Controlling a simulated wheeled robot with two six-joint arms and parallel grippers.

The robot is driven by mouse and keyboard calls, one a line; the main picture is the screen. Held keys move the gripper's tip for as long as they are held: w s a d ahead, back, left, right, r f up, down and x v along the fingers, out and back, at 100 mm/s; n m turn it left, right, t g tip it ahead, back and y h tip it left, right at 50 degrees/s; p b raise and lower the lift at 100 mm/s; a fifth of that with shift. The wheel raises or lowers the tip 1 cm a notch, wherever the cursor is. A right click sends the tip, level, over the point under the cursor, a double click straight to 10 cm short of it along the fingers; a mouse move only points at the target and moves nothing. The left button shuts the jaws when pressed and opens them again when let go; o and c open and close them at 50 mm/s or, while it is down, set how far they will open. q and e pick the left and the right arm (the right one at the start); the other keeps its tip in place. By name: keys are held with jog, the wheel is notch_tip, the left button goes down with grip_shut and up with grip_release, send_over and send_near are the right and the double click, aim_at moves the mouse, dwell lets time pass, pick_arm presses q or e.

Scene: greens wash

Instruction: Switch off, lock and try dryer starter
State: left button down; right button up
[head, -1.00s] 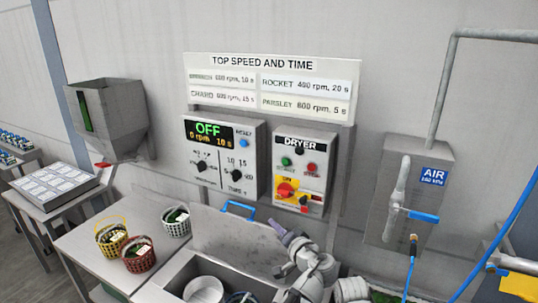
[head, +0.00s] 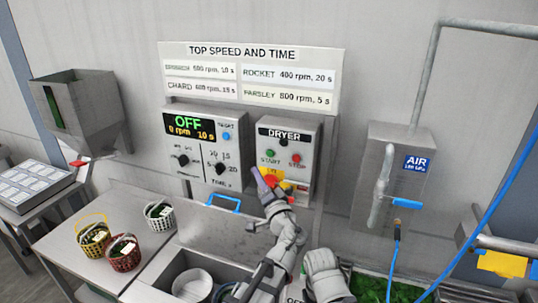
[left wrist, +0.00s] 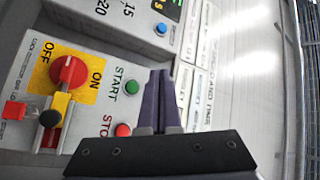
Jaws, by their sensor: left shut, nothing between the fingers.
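The grey dryer starter (head: 311,140) hangs on the wall in the head view, with a green START button (head: 270,154) and a red STOP button (head: 295,159). My left gripper (head: 258,173) is shut and empty in front of its lower left part, partly hiding the rotary switch. In the left wrist view the red rotary knob (left wrist: 68,71) sits on a yellow plate (left wrist: 84,58) marked OFF and ON. A black round piece (left wrist: 50,118) and a red piece (left wrist: 15,110) are beside it. The purple fingers (left wrist: 160,76) are beside START, apart from the knob.
A control panel (head: 202,128) reading OFF, 0 rpm, is left of the starter. A sink with a blue-handled lid (head: 218,230) is below. Baskets (head: 124,255) stand on the left table. The air valve box (head: 395,145) and blue hose are at right.

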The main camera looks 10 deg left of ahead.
pick_arm(q)
send_near(267, 152)
jog(key=shift+w+a+r, duration=0.25)
jog(key=shift+w+a, duration=0.35)
jog(key=shift+a, duration=0.05)
jog(key=shift+w+a+r, duration=0.3)
jog(key=shift+w+a, duration=0.3)
jog(key=shift+a, duration=0.1)
jog(key=shift+w+a+r, duration=0.25)
jog(key=shift+w+a, duration=0.35)
jog(key=shift+a, duration=0.05)
dwell(0.6)
jog(key=shift+w+d, duration=0.1)
jog(key=shift+w, duration=0.35)
jog(key=shift+w+d, duration=0.1)
jog(key=shift+w, duration=0.35)
dwell(0.6)
jog(key=shift+s, duration=0.2)
jog(key=shift+s+a, duration=0.2)
jog(key=shift+s, duration=0.5)
jog(key=s, duration=0.2)
jog(key=s+a, duration=0.1)
jog(key=s, duration=0.2)
dwell(0.4)
